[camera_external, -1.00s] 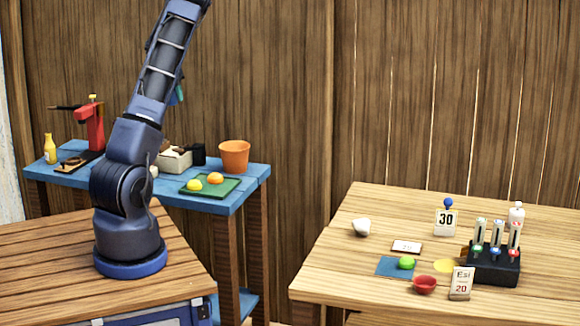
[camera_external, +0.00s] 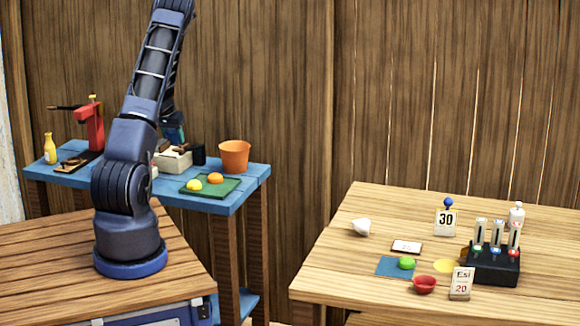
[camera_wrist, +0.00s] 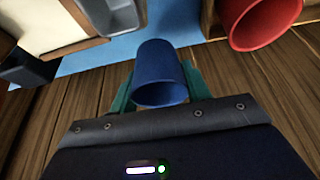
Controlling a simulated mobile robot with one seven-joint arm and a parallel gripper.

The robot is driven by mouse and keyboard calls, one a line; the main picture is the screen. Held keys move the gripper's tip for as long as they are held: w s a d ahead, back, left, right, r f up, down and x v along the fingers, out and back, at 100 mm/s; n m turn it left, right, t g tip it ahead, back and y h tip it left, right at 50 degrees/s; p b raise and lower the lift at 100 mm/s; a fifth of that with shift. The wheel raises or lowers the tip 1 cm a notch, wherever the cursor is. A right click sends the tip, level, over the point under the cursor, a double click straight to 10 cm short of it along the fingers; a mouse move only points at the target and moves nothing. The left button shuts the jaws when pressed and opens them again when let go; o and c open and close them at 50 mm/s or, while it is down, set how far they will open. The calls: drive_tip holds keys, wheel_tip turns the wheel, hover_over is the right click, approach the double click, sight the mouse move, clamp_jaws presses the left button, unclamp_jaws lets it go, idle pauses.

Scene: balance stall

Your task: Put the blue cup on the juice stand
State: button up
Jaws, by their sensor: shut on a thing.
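My gripper (camera_wrist: 160,88) is shut on the blue cup (camera_wrist: 158,72) in the wrist view, with a teal finger on each side of it. In the external view my gripper (camera_external: 174,132) shows partly behind my arm, over the back part of the blue table (camera_external: 222,204); the cup cannot be made out there. A red press (camera_external: 94,126) stands on the left of that blue table, likely the juice stand. It is not clearly seen in the wrist view.
The blue table also holds a yellow bottle (camera_external: 50,149), an orange bucket (camera_external: 234,156), a light box (camera_external: 176,161) and a green board (camera_external: 223,189) with fruit. A wooden table (camera_external: 340,270) stands at right.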

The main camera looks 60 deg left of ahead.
drive_tip(key=shift+f, duration=1.9)
drive_tip(key=shift+f, duration=0.1)
drive_tip(key=o, duration=1)
drive_tip(key=shift+o, duration=0.2)
drive_tip(key=v, duration=1.2)
drive_tip(key=shift+w+r, duration=0.15)
drive_tip(key=shift+r, duration=0.05)
